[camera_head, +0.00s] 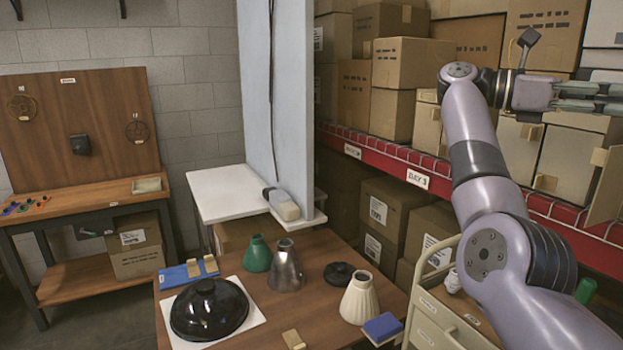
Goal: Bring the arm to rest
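My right arm rises from the lower right, and its gripper (600,97) is held high in front of the shelf boxes at the right edge. Its fingers point right and run to the picture's edge, so I cannot tell how far apart they are. I see nothing held in the visible part. My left gripper is not in view. On the wooden table (325,250) stand a green shade (257,254), a grey metal shade (286,268) and a cream ribbed shade (360,299). A glossy black dome (209,308) sits on a white sheet, and a black disc (339,273) lies behind the cream shade.
A red-edged shelf (400,170) stacked with cardboard boxes runs behind my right arm. A cream drawer cart (440,318) stands right of the table. A blue book (382,328) lies at the table's right. A wooden workbench (80,200) stands at the left.

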